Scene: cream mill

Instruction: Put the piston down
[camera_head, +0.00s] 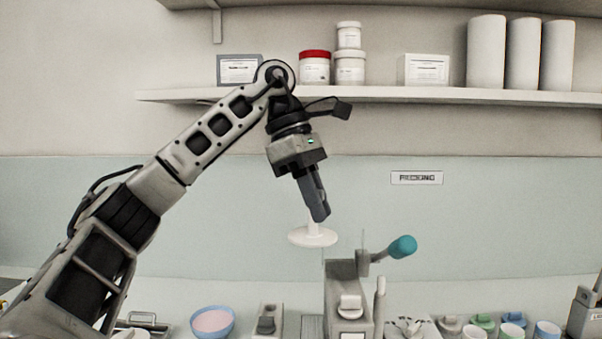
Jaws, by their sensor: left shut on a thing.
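My left gripper (319,216) points down in the middle of the head view and is shut on the white piston (312,237). The piston has a thin stem between the fingers and a wide round disc at its lower end. It hangs in the air above the counter, a little left of and above a grey machine (343,285) with a teal-knobbed lever (402,247). The disc appears clear of everything below. My right gripper is not in view.
A blue bowl (228,326) and a small grey device (267,321) stand left of the machine. Several coloured cups, one green (512,331), stand at the right. A shelf (430,97) with jars and rolls runs behind my left arm.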

